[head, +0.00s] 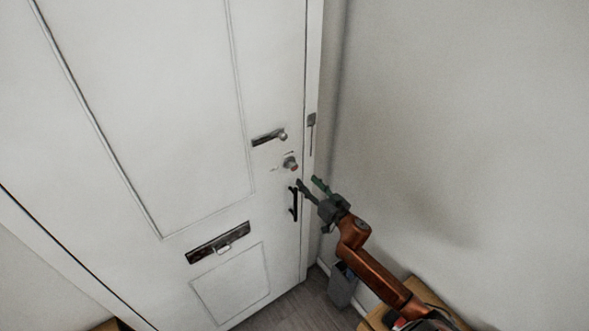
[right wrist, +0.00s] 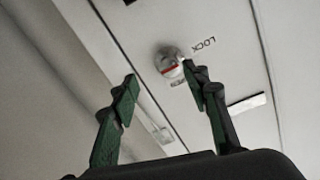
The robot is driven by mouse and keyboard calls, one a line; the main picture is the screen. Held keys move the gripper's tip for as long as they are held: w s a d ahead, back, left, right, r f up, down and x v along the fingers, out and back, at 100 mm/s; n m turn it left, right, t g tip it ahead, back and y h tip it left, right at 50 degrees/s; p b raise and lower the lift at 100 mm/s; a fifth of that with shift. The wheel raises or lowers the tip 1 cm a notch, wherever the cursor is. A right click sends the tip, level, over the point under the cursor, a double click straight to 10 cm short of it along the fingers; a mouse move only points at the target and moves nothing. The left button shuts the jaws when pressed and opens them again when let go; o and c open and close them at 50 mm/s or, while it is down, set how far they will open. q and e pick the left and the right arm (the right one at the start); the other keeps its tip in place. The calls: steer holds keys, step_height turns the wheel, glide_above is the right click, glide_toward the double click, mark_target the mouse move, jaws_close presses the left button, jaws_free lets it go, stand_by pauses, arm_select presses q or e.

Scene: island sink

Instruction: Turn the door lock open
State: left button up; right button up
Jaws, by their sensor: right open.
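The door lock (head: 290,163) is a small round metal knob with a red mark, on the white door (head: 190,110) near its right edge. It also shows in the right wrist view (right wrist: 170,63), with a red stripe and the word LOCK printed beside it. My right gripper (head: 308,182) is open and empty, just below and to the right of the lock in the head view. In the right wrist view its two green-padded fingers (right wrist: 160,90) are spread apart, and the lock appears between and beyond their tips. I cannot tell whether a finger touches it. My left gripper is out of view.
A mail slot (head: 217,243) is lower left. A plain wall (head: 450,110) stands close on the right. A grey box-like object (head: 342,286) is near the floor.

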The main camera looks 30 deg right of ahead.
mark_target(295, 169)
steer(key=shift+y, duration=0.5)
steer(key=w, duration=0.3)
steer(key=w+r, duration=0.1)
steer(key=w, duration=0.1)
steer(key=w+a+p, duration=0.1)
steer(key=w, duration=0.2)
steer(key=shift+w+r, duration=0.15)
steer(key=shift+w, duration=0.15)
steer(key=shift+c, duration=0.5)
jaws_close()
